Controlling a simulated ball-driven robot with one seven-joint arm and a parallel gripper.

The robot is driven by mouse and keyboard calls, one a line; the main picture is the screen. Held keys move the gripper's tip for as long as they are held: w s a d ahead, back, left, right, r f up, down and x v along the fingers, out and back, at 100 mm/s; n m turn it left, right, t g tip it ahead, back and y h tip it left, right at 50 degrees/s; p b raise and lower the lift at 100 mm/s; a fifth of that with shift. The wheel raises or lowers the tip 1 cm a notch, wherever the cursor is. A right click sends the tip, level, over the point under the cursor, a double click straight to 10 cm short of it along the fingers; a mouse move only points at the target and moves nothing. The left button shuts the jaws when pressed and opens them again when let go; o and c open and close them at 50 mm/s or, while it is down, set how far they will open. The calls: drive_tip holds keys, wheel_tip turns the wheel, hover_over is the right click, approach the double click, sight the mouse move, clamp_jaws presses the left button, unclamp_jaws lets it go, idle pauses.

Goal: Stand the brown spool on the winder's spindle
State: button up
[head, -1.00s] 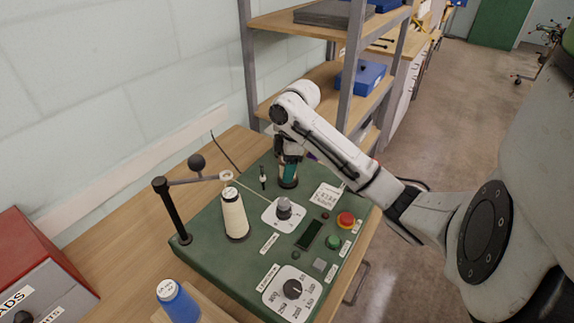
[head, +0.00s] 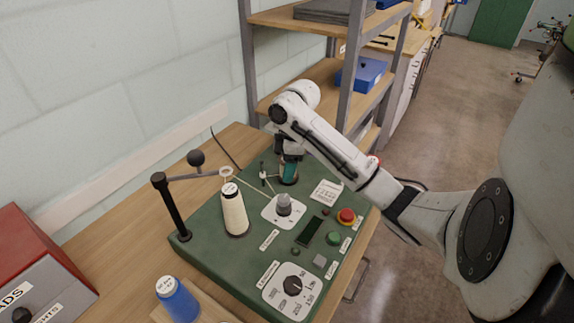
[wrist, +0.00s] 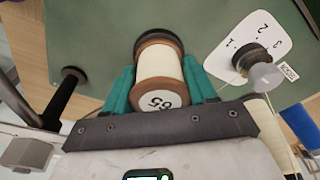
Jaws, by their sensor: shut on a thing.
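The brown spool (wrist: 158,66), with brown flanges, cream winding and a round "65" label, lies between my gripper's teal fingers (wrist: 160,88) in the wrist view. My gripper is shut on it. Its far end is at a dark round disc (wrist: 160,40) on the green winder (head: 210,250), where the spindle seems to be. The spindle itself is hidden, and I cannot tell whether the spool rests fully on the disc. In the head view my gripper (head: 289,172) is low over the winder's far end, and its fingers mostly hide the spool.
A cream thread cone (head: 234,212) stands on the winder beside a black post (head: 172,208) with a guide arm. A grey dial (head: 284,204), red button (head: 346,216) and other controls are nearer. A blue cone (head: 178,301) and red-grey box (head: 38,268) stand in front.

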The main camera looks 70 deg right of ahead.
drive_tip(key=shift+f, duration=0.15)
drive_tip(key=o, duration=1.1)
drive_tip(key=shift+o, duration=0.2)
drive_tip(key=r, duration=0.3)
drive_tip(key=s+r, duration=0.1)
drive_tip(key=r, duration=0.2)
drive_tip(key=r+p, duration=0.1)
drive_tip(key=r, duration=0.3)
drive_tip(key=shift+s+d+r, duration=0.1)
drive_tip(key=shift+s+d, duration=0.1)
drive_tip(key=shift+d, duration=0.15)
drive_tip(key=shift+r, duration=0.25)
drive_tip(key=shift+s, duration=0.1)
